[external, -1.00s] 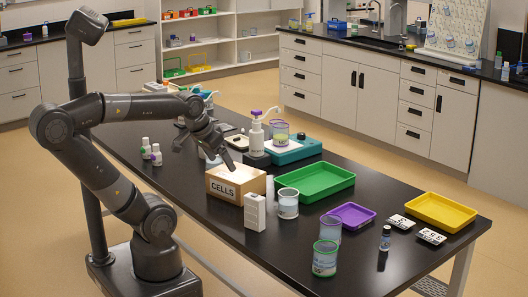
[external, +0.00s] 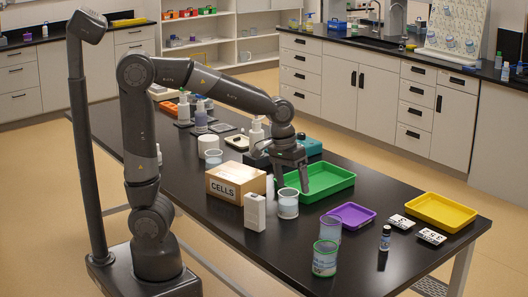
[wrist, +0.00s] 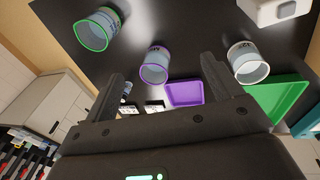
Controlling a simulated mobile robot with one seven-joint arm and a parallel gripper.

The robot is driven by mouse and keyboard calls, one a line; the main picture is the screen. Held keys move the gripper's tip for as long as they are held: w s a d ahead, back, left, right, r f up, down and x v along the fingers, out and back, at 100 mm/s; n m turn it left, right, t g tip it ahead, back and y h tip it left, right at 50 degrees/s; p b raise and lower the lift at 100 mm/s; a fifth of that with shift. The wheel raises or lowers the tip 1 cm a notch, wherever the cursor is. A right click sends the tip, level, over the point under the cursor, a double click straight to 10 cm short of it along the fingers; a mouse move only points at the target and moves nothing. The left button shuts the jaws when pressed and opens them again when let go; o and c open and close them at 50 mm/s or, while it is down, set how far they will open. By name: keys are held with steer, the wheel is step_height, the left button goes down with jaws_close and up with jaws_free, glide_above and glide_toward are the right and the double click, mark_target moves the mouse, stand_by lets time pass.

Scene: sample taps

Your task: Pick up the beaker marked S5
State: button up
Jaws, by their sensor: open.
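Three beakers stand on the black bench, and I cannot read which is marked S5. The green-rimmed beaker (external: 325,262) is nearest the front edge. The purple-rimmed beaker (external: 330,230) is just behind it. The white-rimmed beaker (external: 288,206) is beside the cells box. In the wrist view, the green-rimmed (wrist: 97,30), purple-rimmed (wrist: 154,67) and white-rimmed (wrist: 248,64) beakers all show dark, unreadable markings. My gripper (external: 291,183) is open and empty, pointing down above the bench near the white-rimmed beaker. The purple-rimmed beaker appears between its fingers (wrist: 163,72) in the wrist view.
The cells box (external: 235,180) and a white carton (external: 254,212) stand left of the white-rimmed beaker. A green tray (external: 335,183), purple tray (external: 350,214) and yellow tray (external: 440,210) lie to the right. A small dark bottle (external: 385,238) stands near the front right.

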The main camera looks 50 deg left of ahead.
steer(key=g+y, duration=0.1)
steer(key=y, duration=0.1)
glide_toward(325, 259)
steer(key=w+a+f, duration=0.1)
steer(key=w+a, duration=0.2)
steer(key=f, duration=1.1)
steer(key=shift+s+d+f, duration=0.15)
steer(key=shift+s+d, duration=0.1)
steer(key=shift+c, duration=0.2)
steer(key=c, duration=1.1)
